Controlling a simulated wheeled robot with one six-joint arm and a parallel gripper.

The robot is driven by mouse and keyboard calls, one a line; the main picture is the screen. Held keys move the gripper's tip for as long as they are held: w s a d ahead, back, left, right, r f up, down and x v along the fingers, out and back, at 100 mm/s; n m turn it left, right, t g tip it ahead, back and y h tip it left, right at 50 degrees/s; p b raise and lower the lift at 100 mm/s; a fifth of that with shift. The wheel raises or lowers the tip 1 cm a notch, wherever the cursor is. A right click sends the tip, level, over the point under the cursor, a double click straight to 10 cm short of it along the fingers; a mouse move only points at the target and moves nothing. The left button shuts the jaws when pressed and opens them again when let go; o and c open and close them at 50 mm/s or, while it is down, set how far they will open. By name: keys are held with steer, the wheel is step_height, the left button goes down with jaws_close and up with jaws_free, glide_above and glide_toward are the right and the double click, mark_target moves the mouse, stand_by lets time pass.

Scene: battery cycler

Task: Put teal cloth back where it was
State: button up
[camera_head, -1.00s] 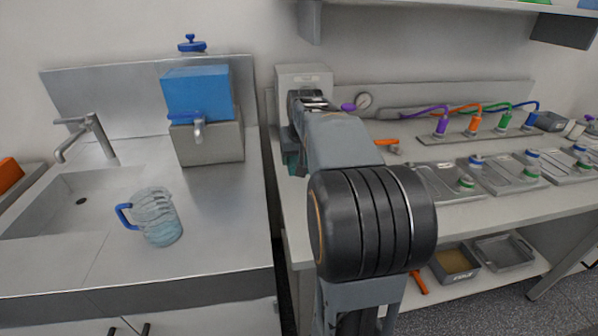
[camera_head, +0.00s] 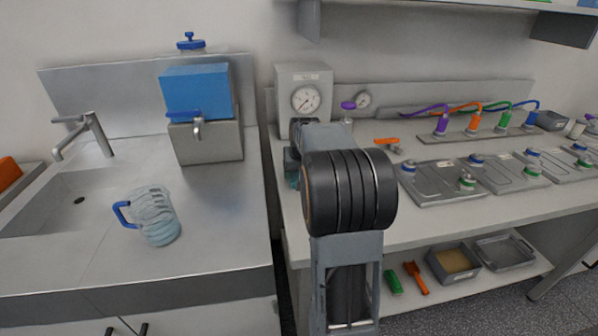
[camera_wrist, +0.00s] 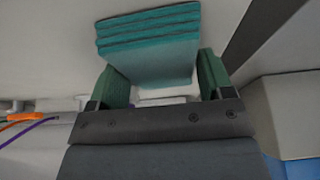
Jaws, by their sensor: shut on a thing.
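The teal cloth (camera_wrist: 150,52) is a folded, layered stack between the green fingers of my gripper (camera_wrist: 163,82) in the wrist view. My gripper is shut on it. A pale surface lies beyond the cloth; I cannot tell whether the cloth touches it. In the head view my arm hides the gripper and most of the cloth. A small teal patch (camera_head: 293,182) shows just left of my arm, in front of the gauge box (camera_head: 303,80).
The left counter carries a blue-handled jug (camera_head: 155,217), a blue-topped dispenser (camera_head: 205,120) and a sink. A dark gap separates the counters. Right of my arm are an orange-handled valve (camera_head: 388,142), metal plates (camera_head: 440,185) and coloured connectors (camera_head: 441,125).

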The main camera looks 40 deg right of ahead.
steer(key=o, duration=0.8)
steer(key=shift+f, duration=0.1)
steer(key=shift+r, duration=0.35)
steer(key=p+v, duration=0.1)
steer(key=v, duration=1)
steer(key=shift+s+r, duration=0.15)
steer(key=shift+r, duration=0.2)
